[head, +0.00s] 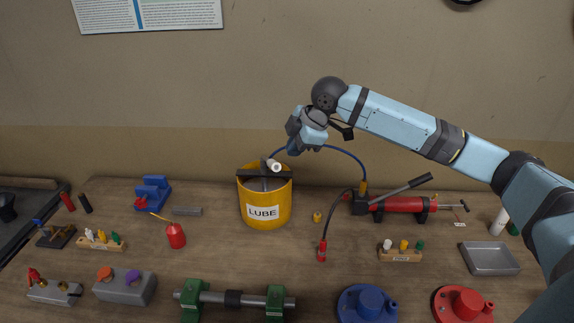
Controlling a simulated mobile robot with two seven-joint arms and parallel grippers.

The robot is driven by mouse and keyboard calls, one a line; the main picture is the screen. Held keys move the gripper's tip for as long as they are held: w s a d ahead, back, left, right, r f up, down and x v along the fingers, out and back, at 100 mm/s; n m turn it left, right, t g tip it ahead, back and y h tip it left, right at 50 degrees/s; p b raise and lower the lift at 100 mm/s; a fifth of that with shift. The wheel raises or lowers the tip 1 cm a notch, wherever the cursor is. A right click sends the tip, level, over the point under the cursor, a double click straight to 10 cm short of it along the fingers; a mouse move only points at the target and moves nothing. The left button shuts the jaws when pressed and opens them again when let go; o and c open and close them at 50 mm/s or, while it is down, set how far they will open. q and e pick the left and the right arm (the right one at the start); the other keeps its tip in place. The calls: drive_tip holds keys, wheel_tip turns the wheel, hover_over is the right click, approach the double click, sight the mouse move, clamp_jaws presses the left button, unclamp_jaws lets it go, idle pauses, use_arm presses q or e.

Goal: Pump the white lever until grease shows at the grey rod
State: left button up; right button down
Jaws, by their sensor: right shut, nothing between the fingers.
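The yellow LUBE bucket (264,218) stands at the table's back middle with a dark bar across its top. A short white lever end (274,166) sticks up there, pointing toward me. My right gripper (294,147) is shut and empty, above and a little right of the white lever and apart from it. A grey rod (213,297) lies through two green blocks (274,303) at the front, with a black collar between them. I see no clear grease on it. My left gripper is not in view.
A blue hose (345,153) arches from behind the bucket to a red grease gun (400,204) on the right. A red oil can (176,236) stands left. Blue (368,304) and red (462,304) flanged parts sit at front right, near a grey tray (490,258).

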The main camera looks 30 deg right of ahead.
drive_tip(key=v, duration=0.2)
drive_tip(key=shift+d+r, duration=0.1)
drive_tip(key=shift+r, duration=0.25)
idle(1.1)
idle(0.4)
